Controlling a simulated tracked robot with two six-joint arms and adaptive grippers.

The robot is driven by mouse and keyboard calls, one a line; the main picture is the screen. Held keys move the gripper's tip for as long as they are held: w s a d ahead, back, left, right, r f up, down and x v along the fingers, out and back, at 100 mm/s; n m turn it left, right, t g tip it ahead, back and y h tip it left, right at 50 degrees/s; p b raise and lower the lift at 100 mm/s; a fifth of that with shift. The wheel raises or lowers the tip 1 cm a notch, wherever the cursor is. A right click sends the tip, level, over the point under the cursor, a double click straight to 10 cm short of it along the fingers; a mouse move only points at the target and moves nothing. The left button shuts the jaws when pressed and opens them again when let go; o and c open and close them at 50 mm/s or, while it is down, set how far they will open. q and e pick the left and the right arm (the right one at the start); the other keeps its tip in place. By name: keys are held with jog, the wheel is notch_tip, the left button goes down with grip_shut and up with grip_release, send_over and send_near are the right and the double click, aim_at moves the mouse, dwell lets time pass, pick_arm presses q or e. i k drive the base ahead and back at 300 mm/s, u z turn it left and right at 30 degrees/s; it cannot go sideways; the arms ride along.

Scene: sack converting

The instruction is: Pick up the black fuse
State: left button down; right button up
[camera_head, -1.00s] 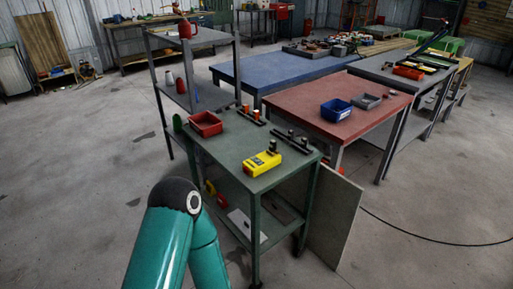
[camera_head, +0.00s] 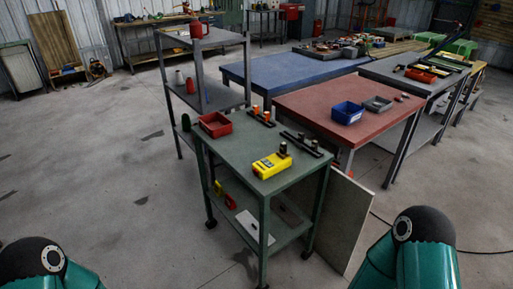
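A green cart (camera_head: 240,150) stands in front of me. On its top, a small black cylindrical piece (camera_head: 283,149) stands at the back end of a yellow device (camera_head: 271,166); it may be a black fuse, but it is too small to be sure. A dark rail (camera_head: 300,143) with a black piece (camera_head: 314,146) near its right end lies behind it. A second dark rail (camera_head: 261,117) carries orange-topped pieces. Teal links of both my arms show at the bottom corners. Neither gripper is in view.
A red bin (camera_head: 215,124) sits at the cart's left back corner. A grey shelf rack (camera_head: 205,40) stands behind it. A red-topped table (camera_head: 340,98) with a blue bin (camera_head: 348,112) is to the right. A panel (camera_head: 342,220) leans by the cart. Floor at left is clear.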

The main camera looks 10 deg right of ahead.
aim_at(283, 145)
jog(key=u, duration=0.1)
jog(key=i, duration=0.85)
